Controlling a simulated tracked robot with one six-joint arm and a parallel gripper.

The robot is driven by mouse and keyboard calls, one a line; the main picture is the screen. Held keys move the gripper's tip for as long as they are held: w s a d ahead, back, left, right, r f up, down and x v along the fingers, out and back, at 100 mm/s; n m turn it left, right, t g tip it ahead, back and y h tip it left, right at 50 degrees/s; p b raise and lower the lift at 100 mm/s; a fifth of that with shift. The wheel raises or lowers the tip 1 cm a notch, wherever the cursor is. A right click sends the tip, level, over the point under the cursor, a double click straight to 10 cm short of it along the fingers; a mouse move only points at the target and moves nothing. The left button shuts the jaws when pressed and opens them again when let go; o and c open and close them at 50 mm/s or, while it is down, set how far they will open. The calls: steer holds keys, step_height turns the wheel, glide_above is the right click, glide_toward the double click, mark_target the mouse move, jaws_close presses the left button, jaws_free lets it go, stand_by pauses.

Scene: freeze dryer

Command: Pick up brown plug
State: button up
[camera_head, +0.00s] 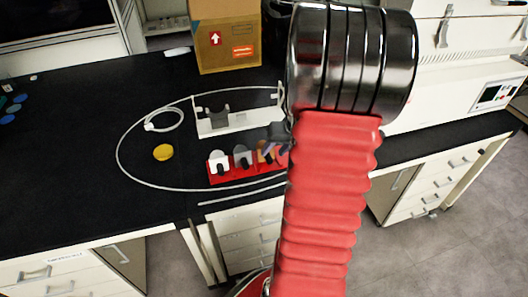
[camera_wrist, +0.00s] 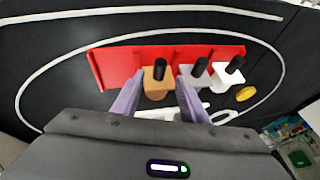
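The brown plug (camera_wrist: 157,88) with its black stem sits in a red rack (camera_wrist: 118,62), beside a grey plug (camera_wrist: 193,80) and a white plug (camera_wrist: 228,76). In the head view, the brown plug (camera_head: 263,157) is the rightmost plug showing, partly covered by my gripper. My gripper (camera_wrist: 160,80) is open, its two purple fingers on either side of the brown plug in the wrist view. I cannot tell whether they touch it. In the head view, my arm hides much of the gripper and the rack's right end.
A yellow disc (camera_head: 163,152) lies left of the rack. A white holder (camera_head: 240,120) stands behind it. A thin white tube (camera_head: 118,155) loops around them on the black bench. A cardboard box (camera_head: 227,45) stands at the back. The bench at left is mostly clear.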

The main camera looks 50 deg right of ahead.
mark_target(269, 156)
steer(key=shift+x, duration=2.35)
steer(key=shift+c, duration=0.5)
jaws_close()
